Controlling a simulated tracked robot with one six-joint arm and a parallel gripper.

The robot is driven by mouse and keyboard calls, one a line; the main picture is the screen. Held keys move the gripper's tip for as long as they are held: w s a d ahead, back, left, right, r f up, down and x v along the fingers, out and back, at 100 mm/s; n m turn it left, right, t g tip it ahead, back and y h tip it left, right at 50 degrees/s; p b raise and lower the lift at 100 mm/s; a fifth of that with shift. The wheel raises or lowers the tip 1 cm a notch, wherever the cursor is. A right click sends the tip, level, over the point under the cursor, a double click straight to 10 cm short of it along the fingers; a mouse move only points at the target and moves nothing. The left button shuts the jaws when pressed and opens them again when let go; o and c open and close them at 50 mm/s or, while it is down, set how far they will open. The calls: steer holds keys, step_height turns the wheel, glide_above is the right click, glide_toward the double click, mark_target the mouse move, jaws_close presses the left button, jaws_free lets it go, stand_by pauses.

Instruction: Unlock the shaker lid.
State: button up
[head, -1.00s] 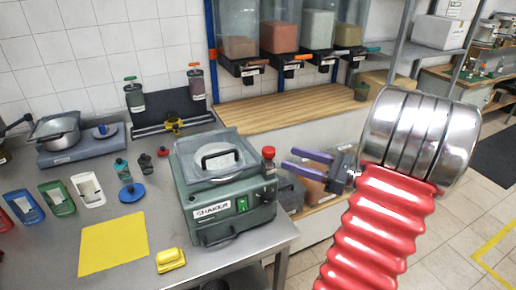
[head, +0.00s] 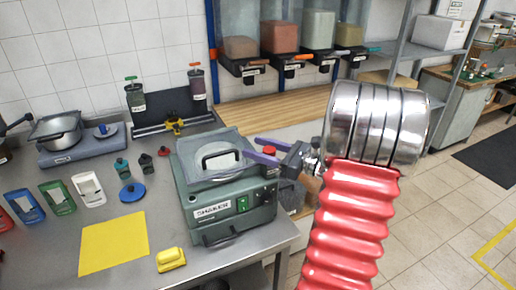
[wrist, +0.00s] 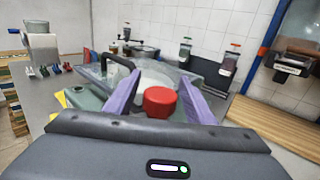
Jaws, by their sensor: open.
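The green shaker (head: 228,205) stands on the grey bench, with its clear lid (head: 216,155) lying shut on top and a black handle (head: 221,157) on the lid. A red knob (wrist: 159,101) stands at the shaker's right edge; in the head view my gripper hides most of it. My gripper (head: 260,149) is open, with its purple fingers at the shaker's right side. In the wrist view the gripper's fingers (wrist: 158,100) lie to the left and right of the red knob. I cannot tell whether either finger touches it.
A yellow mat (head: 113,245) and a yellow block (head: 170,259) lie left of the shaker. A blue disc-shaped piece (head: 132,193) and small bottles stand behind them. A wooden counter (head: 270,108) and wall hoppers are at the back.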

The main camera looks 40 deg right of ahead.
steer(key=shift+w+a, duration=0.1)
steer(key=shift+w, duration=0.1)
steer(key=shift+c, duration=0.6)
steer(key=c, duration=1)
